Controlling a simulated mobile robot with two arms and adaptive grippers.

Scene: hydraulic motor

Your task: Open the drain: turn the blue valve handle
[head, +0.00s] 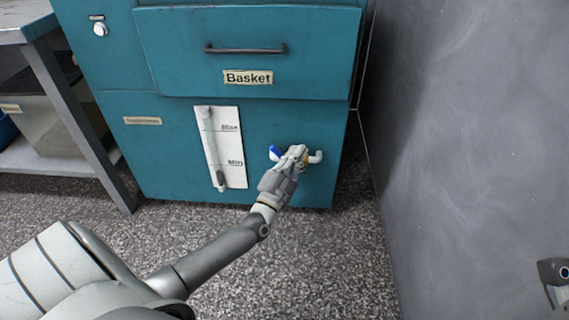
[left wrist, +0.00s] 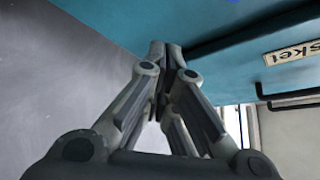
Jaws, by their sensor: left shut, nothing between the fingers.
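The blue valve handle (head: 275,153) sits low on the front of the teal cabinet, beside a short white drain pipe (head: 316,157). My left gripper (head: 298,151) is shut and empty, with its fingertips just right of the blue handle and in front of the valve. It hides the valve's middle, and I cannot tell whether it touches the handle. The left wrist view shows the closed fingers (left wrist: 168,55) pointing at the teal cabinet; a small blue patch shows at the top edge. A part of my right gripper (head: 555,275) shows at the right edge, mostly cut off.
The teal cabinet (head: 180,170) has a "Basket" drawer (head: 250,50) with a dark handle above the valve, and a white level gauge (head: 220,145) left of it. A grey wall (head: 470,130) stands close on the right. A metal table (head: 55,105) stands left. The speckled floor is clear.

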